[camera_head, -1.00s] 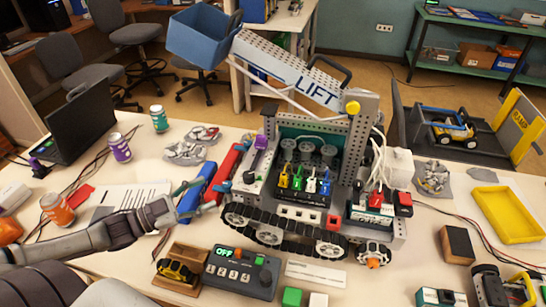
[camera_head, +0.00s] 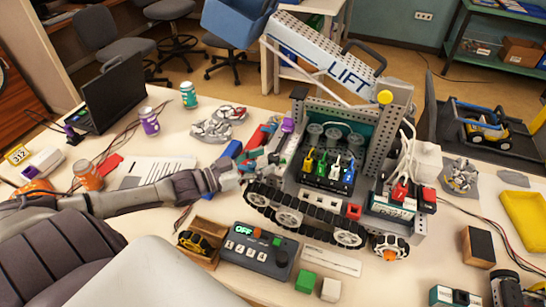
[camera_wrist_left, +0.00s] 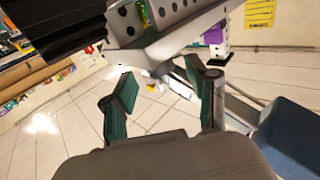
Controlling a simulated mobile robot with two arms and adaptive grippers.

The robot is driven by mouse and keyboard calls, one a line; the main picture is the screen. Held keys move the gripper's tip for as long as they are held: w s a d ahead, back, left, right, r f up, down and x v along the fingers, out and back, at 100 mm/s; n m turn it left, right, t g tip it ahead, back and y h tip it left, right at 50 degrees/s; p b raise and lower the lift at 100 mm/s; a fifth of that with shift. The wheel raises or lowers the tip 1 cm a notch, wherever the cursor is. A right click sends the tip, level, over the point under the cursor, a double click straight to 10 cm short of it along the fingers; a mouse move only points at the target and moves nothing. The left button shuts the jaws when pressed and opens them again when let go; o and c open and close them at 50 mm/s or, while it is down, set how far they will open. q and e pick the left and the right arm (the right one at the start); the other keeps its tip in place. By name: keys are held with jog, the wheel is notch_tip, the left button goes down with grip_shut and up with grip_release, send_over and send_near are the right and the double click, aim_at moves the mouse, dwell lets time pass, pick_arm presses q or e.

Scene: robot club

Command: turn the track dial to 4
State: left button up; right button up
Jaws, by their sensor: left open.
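A tracked robot model with a lift arm marked LIFT (camera_head: 350,76) stands on the table. In front of it is a dark control box (camera_head: 245,262) with a green OFF display, several marked buttons, an orange knob (camera_head: 257,233) and a dark round knob (camera_head: 282,257). I cannot tell which part is the track dial. My left gripper (camera_head: 255,164) is open at the model's left end, above the black track (camera_head: 300,205), and partly hides that end. In the left wrist view its two fingers (camera_wrist_left: 163,92) stand apart with nothing between them; a purple part (camera_wrist_left: 213,35) is beyond. My right gripper is not in view.
A small yellow-and-black car (camera_head: 195,242) sits in a wooden holder left of the box. Green (camera_head: 306,281) and white (camera_head: 331,290) blocks stand to its right. Cans, a laptop (camera_head: 112,92) and cables lie at left. A yellow tray (camera_head: 525,220) is at right.

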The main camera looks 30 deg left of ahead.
aim_at(273, 156)
pick_arm(q)
jog(key=shift+x, duration=1.8)
grip_shut()
jog(key=shift+a+f+m+g+h+b, duration=0.15)
jog(key=shift+m+g+h+b, duration=0.4)
jog(key=shift+h+b, duration=0.45)
jog(key=shift+m+b, duration=0.25)
jog(key=shift+b, duration=0.05)
jog(key=shift+g, duration=0.25)
grip_release()
